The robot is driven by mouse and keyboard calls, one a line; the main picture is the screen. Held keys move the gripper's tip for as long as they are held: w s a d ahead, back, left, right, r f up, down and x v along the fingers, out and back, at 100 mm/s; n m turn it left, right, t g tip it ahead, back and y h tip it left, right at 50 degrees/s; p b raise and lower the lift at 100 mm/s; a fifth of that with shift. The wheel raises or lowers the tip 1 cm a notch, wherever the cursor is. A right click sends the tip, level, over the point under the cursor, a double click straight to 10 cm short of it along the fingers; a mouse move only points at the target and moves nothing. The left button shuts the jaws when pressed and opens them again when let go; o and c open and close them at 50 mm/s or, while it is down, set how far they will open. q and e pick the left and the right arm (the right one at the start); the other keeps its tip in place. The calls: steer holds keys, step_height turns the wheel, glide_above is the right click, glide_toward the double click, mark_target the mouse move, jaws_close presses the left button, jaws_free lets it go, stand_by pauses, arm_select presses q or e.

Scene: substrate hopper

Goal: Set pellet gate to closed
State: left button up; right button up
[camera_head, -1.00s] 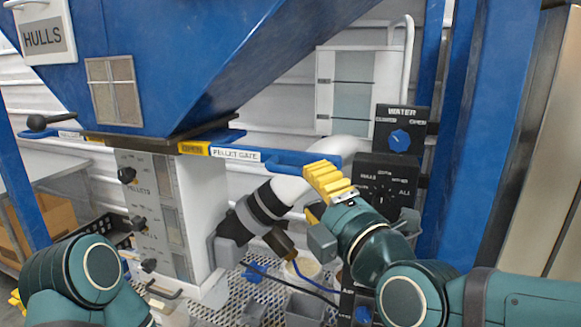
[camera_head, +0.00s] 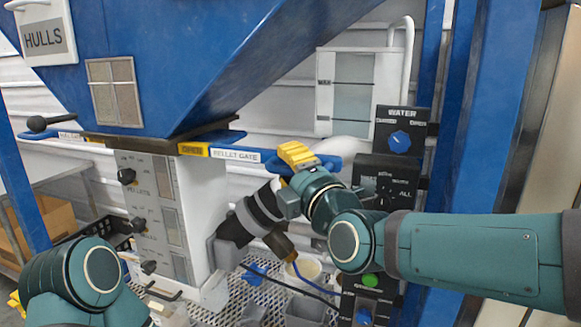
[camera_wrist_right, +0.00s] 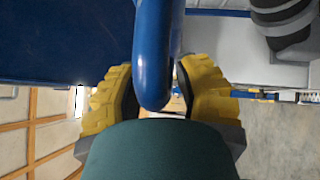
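The pellet gate (camera_head: 236,154) is a blue slide bar under the hopper with a white PELLET GATE label. A yellow OPEN tag (camera_head: 193,149) shows at its left, by the hopper's outlet. Its blue loop handle (camera_head: 328,163) is at the right end, partly hidden by my right gripper (camera_head: 297,156). In the right wrist view the handle bar (camera_wrist_right: 152,60) lies between the yellow fingers of my right gripper (camera_wrist_right: 156,92). They stand on both sides of it, with narrow gaps showing, so they look open. Only a yellow bit of my left gripper (camera_head: 16,299) shows at the lower left edge.
The black WATER dial panel (camera_head: 401,128) and a second selector panel (camera_head: 392,180) stand right of the handle. A white pellet column (camera_head: 200,200) is under the hopper (camera_head: 200,60). A black-and-grey hose (camera_head: 250,215), bins and a grated shelf are below.

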jaws_close()
